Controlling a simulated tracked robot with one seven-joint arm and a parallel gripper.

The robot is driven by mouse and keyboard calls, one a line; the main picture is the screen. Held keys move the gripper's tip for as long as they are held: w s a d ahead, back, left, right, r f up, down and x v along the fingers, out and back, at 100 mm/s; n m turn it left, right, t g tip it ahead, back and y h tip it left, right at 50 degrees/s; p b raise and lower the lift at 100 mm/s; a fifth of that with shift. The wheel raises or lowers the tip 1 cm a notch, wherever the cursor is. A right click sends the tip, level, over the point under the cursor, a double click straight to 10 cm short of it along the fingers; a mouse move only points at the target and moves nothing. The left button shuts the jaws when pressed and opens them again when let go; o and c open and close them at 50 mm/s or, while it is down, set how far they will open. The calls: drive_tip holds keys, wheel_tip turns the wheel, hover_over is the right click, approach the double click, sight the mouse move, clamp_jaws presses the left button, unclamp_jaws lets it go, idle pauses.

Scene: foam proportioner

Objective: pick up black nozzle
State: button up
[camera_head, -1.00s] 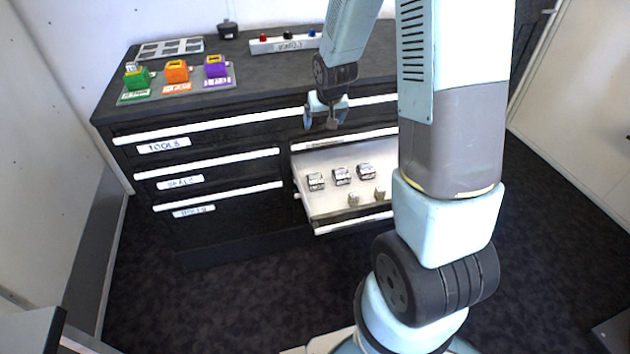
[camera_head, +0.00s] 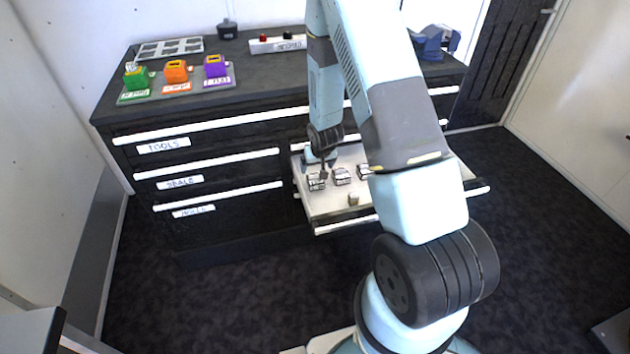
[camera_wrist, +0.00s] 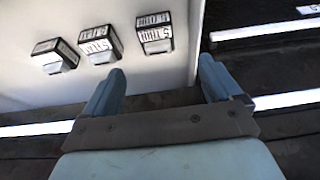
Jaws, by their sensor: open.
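A small black piece (camera_head: 287,35) sits on the white labelled holder (camera_head: 270,46) at the back of the cabinet top; it may be the black nozzle, but it is too small to be sure. My gripper (camera_head: 319,160) is far below and in front of it, low over the left part of the open drawer. In the wrist view its two blue fingers (camera_wrist: 162,80) are wide apart with nothing between them. Three black-and-white labelled blocks (camera_wrist: 100,44) lie in the drawer beyond the fingertips, apart from them.
The open white drawer (camera_head: 335,217) also holds a small beige piece (camera_head: 353,198). Green (camera_head: 136,76), orange (camera_head: 176,71) and purple (camera_head: 215,66) blocks stand on a tray on the cabinet top. A red piece (camera_head: 263,37) shares the holder. A blue vise (camera_head: 432,42) stands at the right.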

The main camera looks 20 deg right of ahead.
sight(315, 176)
drive_tip(key=x, duration=0.5)
drive_tip(key=shift+f, duration=0.15)
drive_tip(key=shift+w+d+x, duration=0.15)
drive_tip(key=shift+x, duration=1.25)
drive_tip(key=shift+w+d+x, duration=0.1)
drive_tip(key=shift+w+x, duration=0.05)
drive_tip(key=shift+x, duration=1.25)
drive_tip(key=c, duration=1.2)
